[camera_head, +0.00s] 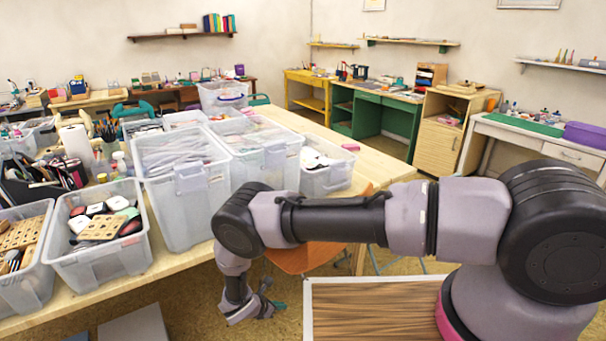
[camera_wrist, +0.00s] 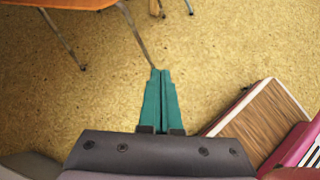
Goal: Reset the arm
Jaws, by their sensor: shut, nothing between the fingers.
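My gripper (camera_wrist: 160,75) has teal fingers that lie together, shut with nothing between them, in the wrist view. They point out over the bare speckled floor. In the head view my gripper (camera_head: 278,304) hangs low beside the table, at the end of my bent arm. The arm reaches from the right across the picture and folds down at the elbow. The gripper is below the tabletop level and appears apart from everything around it.
A wooden table (camera_head: 172,262) carries several clear plastic bins, including a tall one (camera_head: 185,205) near my elbow. An orange chair (camera_head: 305,262) stands close behind my gripper; its legs (camera_wrist: 135,35) show in the wrist view. Open floor (camera_wrist: 230,60) lies around the fingers.

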